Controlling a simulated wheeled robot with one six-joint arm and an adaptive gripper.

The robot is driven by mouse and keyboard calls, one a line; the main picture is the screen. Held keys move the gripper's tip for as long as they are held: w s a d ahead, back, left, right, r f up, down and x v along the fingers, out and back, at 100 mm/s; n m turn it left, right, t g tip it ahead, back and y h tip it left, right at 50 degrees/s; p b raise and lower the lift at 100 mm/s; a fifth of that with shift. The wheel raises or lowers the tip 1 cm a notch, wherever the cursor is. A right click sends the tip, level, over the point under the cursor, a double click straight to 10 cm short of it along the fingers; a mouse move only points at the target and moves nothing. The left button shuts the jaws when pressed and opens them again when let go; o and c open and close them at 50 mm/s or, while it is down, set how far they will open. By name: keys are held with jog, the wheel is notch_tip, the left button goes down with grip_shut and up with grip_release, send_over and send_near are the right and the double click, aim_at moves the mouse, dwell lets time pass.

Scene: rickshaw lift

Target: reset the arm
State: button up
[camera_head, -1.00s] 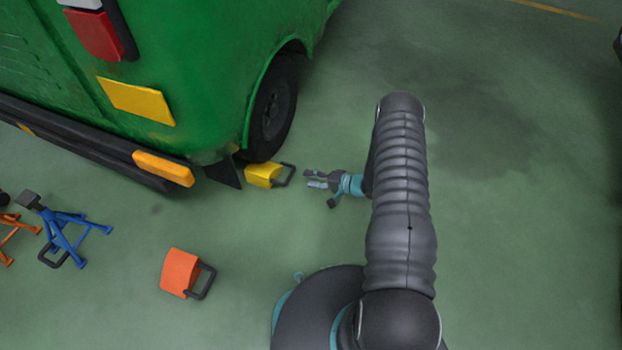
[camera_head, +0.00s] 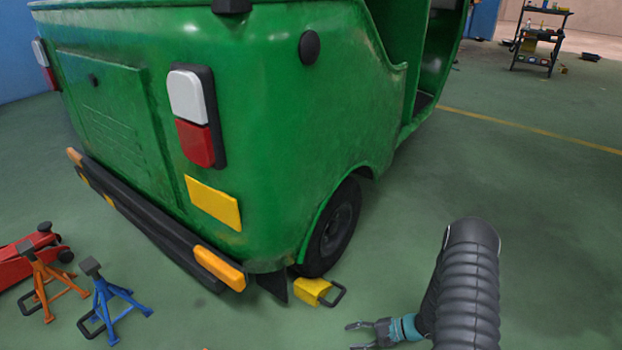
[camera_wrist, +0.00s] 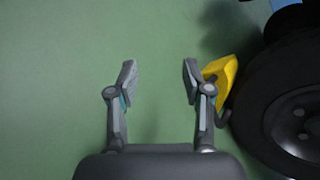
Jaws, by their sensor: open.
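My gripper (camera_head: 362,334) is low over the green floor at the bottom of the head view, to the right of the yellow wheel chock. In the wrist view my gripper (camera_wrist: 158,80) is open, with bare floor between its two fingers. Nothing is held. The yellow chock (camera_head: 312,291) with its dark handle lies by the rear wheel (camera_head: 335,228) of the green rickshaw (camera_head: 290,120). In the wrist view the chock (camera_wrist: 220,72) shows just right of the right finger, partly hidden by it, against the tyre (camera_wrist: 255,110).
A blue jack stand (camera_head: 108,300), an orange jack stand (camera_head: 50,283) and a red floor jack (camera_head: 22,262) stand at the left. A tool cart (camera_head: 540,42) is far back right. The floor right of the rickshaw is clear.

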jog(key=s+r+n+t+h+p, duration=0.1)
jog(key=s+r, duration=0.6)
jog(key=r, duration=1.2)
jog(key=s+d+r+n+t+h+p, duration=0.1)
jog(key=s+r+n+h+p, duration=0.3)
jog(key=r, duration=1.6)
jog(key=s+d+r+n+t+h+p, duration=0.1)
jog(key=s+r+h, duration=0.6)
jog(key=r, duration=1.3)
jog(key=s+n+t+p, duration=0.1)
jog(key=s+n+p, duration=0.1)
jog(key=s+n, duration=0.1)
jog(key=shift+s+n+h, duration=0.4)
jog(key=shift+s, duration=0.2)
jog(key=shift+c, duration=0.8)
